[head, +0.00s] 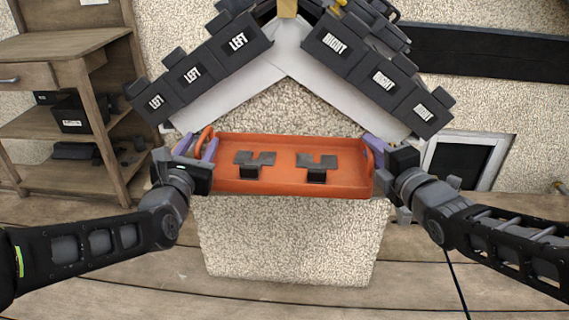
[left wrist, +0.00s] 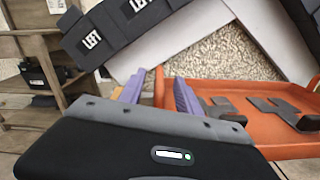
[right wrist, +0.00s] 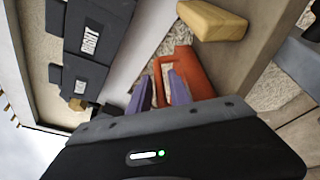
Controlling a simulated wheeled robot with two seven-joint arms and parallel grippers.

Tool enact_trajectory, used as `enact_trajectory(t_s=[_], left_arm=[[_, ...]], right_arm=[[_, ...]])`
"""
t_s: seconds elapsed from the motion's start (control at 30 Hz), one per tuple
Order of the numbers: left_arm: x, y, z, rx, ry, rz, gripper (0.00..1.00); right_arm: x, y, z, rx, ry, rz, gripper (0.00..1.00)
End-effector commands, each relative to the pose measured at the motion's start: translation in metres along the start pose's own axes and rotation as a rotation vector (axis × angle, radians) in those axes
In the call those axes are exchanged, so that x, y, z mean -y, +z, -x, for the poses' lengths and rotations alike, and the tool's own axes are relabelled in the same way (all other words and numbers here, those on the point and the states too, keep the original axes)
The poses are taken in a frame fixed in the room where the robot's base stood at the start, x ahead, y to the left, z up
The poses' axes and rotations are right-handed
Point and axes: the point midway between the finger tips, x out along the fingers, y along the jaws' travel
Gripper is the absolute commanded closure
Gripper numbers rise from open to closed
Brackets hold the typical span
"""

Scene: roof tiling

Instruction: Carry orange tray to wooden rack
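My left gripper (head: 196,150) is at the tray's left handle. In the left wrist view its purple fingers (left wrist: 157,92) stand apart on either side of the handle. My right gripper (head: 374,150) is at the right handle, its fingers (right wrist: 160,90) also apart, with part of the handle (right wrist: 190,72) between and beyond them. The wooden rack (head: 97,100) stands at the left.
Dark roof tiles marked LEFT (head: 192,73) and RIGHT (head: 383,79) line the white gable boards above the tray. The rack's shelves hold black boxes (head: 72,118). The plank floor (head: 110,270) is clear in front.

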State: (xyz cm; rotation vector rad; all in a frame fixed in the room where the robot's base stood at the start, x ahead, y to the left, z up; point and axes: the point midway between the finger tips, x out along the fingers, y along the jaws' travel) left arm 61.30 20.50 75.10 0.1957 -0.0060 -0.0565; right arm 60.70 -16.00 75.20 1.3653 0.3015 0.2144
Motion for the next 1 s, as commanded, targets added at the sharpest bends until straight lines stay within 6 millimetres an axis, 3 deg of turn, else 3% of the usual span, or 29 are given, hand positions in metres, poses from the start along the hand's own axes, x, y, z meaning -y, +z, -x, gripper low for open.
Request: enact_trajectory(t_s=[0.2,0.53,0.8,1.0], left_arm=[[0.0,0.0,-0.012,0.0,0.0,0.001,0.6],[0.0,0.0,-0.013,-0.001,0.001,0.0,0.61],[0.0,0.0,-0.013,-0.001,0.001,0.0,0.83],[0.0,0.0,-0.013,-0.001,0.001,0.0,0.99]], right_arm=[[0.0,0.0,-0.019,-0.001,-0.001,0.0,0.77],[0.0,0.0,-0.021,0.0,-0.001,0.0,0.77],[0.0,0.0,-0.021,0.0,-0.001,0.0,1.0],[0.0,0.0,-0.02,0.0,-0.001,0.0,1.0]])
